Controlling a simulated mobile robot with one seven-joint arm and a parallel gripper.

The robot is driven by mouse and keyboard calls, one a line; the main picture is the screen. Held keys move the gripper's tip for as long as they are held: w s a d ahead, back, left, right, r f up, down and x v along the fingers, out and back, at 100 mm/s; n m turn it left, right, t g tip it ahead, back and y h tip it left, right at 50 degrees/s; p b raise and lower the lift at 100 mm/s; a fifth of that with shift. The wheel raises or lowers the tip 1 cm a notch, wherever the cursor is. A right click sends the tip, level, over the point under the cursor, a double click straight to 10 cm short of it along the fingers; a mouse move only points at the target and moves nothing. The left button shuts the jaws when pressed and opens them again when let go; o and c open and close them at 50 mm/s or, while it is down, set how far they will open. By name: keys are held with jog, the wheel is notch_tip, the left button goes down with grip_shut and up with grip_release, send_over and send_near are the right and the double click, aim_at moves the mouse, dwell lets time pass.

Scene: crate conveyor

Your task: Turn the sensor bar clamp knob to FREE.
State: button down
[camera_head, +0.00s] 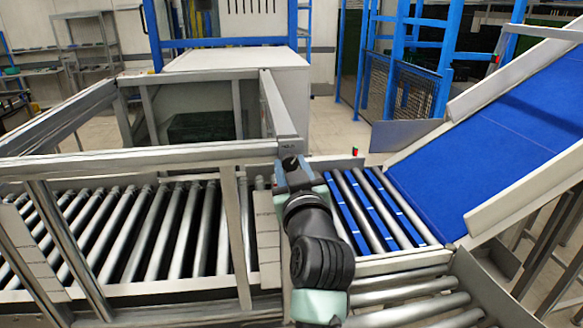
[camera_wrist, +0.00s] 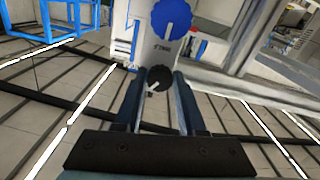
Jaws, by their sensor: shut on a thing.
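A black knob (camera_wrist: 155,81) sits on a grey bar end plate (camera_wrist: 157,48) in the wrist view. My gripper (camera_wrist: 160,76) is shut on this knob, one finger on each side. A white pointer mark on the knob slants toward the lower left of the wrist view. A small dark label lies above it, too blurred to read surely. A blue knob (camera_wrist: 174,20) with a white pointer sits farther up the same plate. In the head view my gripper (camera_head: 294,175) is at the near end of the grey bar (camera_head: 285,125), and the black knob (camera_head: 290,162) shows at its tip.
Roller conveyors (camera_head: 170,230) run left and below. A short section with blue strips (camera_head: 370,208) lies right of my arm, leading to a sloping blue belt (camera_head: 490,145). A grey frame (camera_head: 130,160) surrounds the left conveyor. A dark crate (camera_head: 200,127) stands behind it.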

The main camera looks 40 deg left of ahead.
jog(key=m+p, duration=0.1)
jog(key=m, duration=0.4)
jog(key=shift+r+m, duration=0.1)
jog(key=shift+m, duration=0.3)
jog(key=m+p, duration=0.2)
jog(key=m, duration=0.2)
jog(key=shift+m, duration=0.4)
jog(key=shift+c, duration=2.4)
grip_release()
jog(key=b+v, duration=0.4)
jog(key=v, duration=0.9)
